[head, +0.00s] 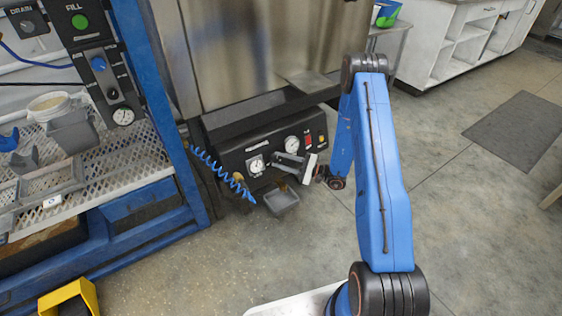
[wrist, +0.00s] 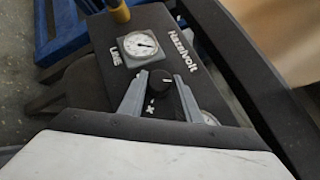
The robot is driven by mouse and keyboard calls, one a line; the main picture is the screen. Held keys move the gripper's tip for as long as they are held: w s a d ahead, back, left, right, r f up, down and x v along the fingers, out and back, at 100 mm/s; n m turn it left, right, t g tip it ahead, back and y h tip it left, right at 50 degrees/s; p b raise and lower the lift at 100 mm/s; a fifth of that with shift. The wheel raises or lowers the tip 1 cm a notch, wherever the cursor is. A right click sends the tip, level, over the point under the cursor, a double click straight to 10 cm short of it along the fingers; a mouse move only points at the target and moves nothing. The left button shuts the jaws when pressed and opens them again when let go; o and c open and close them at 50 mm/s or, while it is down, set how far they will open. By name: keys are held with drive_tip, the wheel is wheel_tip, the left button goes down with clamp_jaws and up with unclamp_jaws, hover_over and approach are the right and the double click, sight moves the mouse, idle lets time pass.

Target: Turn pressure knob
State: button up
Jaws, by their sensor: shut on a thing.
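The black pressure knob (wrist: 160,82) is on a dark control panel (wrist: 100,78), between my two gripper fingers in the wrist view. A white line on its face is visible. My gripper (wrist: 160,80) is shut on the knob, one fingertip on each side. A square-framed round dial gauge (wrist: 140,44) sits just above the knob in the wrist view. In the head view my gripper (head: 275,161) reaches the front of the panel (head: 233,158) from the right and hides the knob.
A small grey tray (head: 281,201) is below. A blue rack (head: 160,100) stands left.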

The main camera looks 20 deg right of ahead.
drive_tip(key=o, duration=1.1)
drive_tip(key=shift+c, duration=0.2)
drive_tip(key=v, duration=1.7)
drive_tip(key=shift+d, duration=0.15)
drive_tip(key=shift+s, duration=0.15)
drive_tip(key=shift+r, duration=0.15)
